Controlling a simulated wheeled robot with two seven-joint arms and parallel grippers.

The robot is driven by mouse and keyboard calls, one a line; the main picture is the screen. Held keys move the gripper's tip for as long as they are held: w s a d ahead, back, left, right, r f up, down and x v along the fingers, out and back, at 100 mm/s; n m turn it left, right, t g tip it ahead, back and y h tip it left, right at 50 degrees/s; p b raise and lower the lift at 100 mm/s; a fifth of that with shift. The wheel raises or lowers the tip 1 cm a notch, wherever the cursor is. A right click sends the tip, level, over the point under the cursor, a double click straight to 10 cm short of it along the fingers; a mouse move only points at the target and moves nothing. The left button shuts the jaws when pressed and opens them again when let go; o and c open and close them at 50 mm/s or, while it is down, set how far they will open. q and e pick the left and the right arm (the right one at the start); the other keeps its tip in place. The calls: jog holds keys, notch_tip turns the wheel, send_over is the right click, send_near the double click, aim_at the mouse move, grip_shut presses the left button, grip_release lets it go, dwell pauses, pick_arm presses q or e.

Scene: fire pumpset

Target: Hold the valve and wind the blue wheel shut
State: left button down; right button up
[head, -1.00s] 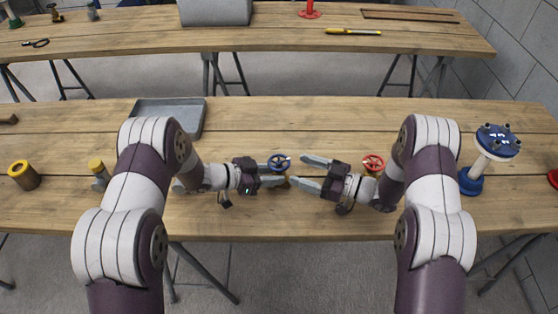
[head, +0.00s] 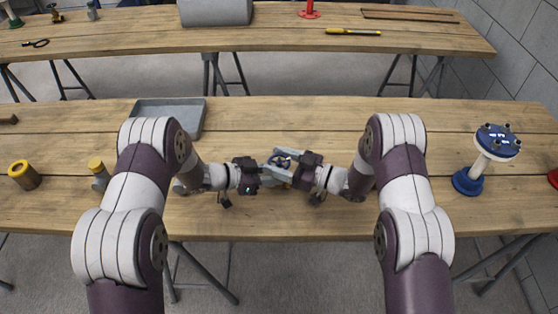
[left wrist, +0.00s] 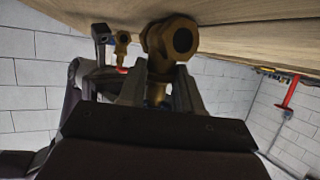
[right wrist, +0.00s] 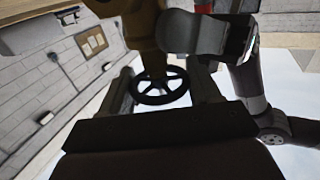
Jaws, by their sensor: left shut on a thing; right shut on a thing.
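The brass valve with the blue wheel (head: 280,161) is at the middle of the near table. My left gripper (head: 272,177) is shut on its brass body (left wrist: 160,48), which shows between the fingers in the left wrist view. My right gripper (head: 281,166) is shut on the blue wheel from the right, its fingers either side of the rim. In the right wrist view the wheel (right wrist: 160,86) looks dark, with the brass body (right wrist: 142,28) above it. The fingers partly hide the valve in the head view.
A grey tray (head: 168,115) lies behind my left arm. A yellow-topped cylinder (head: 98,170) and a yellow-brown ring piece (head: 24,175) stand at left. A blue and white flanged stand (head: 483,164) is at right. A second brass valve with a red wheel (left wrist: 122,69) shows in the left wrist view.

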jog(key=shift+r+m+t, duration=0.1)
jog(key=shift+m+t, duration=0.2)
jog(key=shift+t, duration=0.1)
jog(key=m+t+h, duration=0.4)
jog(key=t, duration=0.1)
jog(key=shift+a+t+h, duration=0.15)
jog(key=shift+t+h, duration=0.15)
jog(key=shift+w+m+t+h, duration=0.1)
jog(key=shift+m+t+h, duration=1.6)
jog(key=shift+m+h, duration=0.85)
jog(key=shift+h, duration=0.55)
jog(key=shift+r, duration=0.1)
jog(key=o, duration=0.8)
